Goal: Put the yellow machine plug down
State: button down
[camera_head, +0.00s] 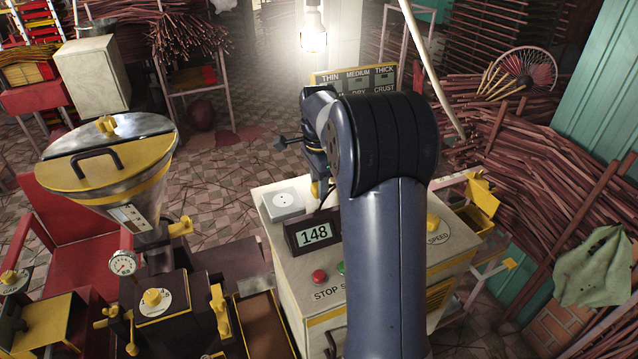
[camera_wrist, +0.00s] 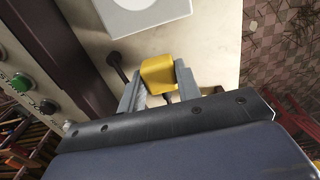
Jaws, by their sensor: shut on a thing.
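The yellow machine plug (camera_wrist: 158,72) is between the two grey fingers of my gripper (camera_wrist: 160,84) in the wrist view. My gripper is shut on it. A small yellow part of the plug also shows in the head view (camera_head: 316,188), below my wrist. The plug is above the cream top of the machine (camera_wrist: 205,38); I cannot tell whether it touches that top. A white socket box (camera_head: 284,203) sits on the machine top, left of my gripper. In the wrist view the socket box (camera_wrist: 140,12) is beyond the plug, apart from it.
A display reading 148 (camera_head: 314,235) stands on the machine top near the plug. Stop button (camera_head: 319,276) and speed knob (camera_head: 433,222) are on the machine. A metal hopper (camera_head: 110,165) stands at left. Bare machine top shows around the socket box. My arm hides part of the machine.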

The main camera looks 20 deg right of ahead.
jog(key=shift+f, duration=0.2)
jog(key=shift+f+b, duration=0.3)
jog(key=shift+f, duration=0.2)
jog(key=c, duration=1)
grip_release()
jog(key=shift+r, duration=0.1)
notch_tip(320, 180, up, 13)
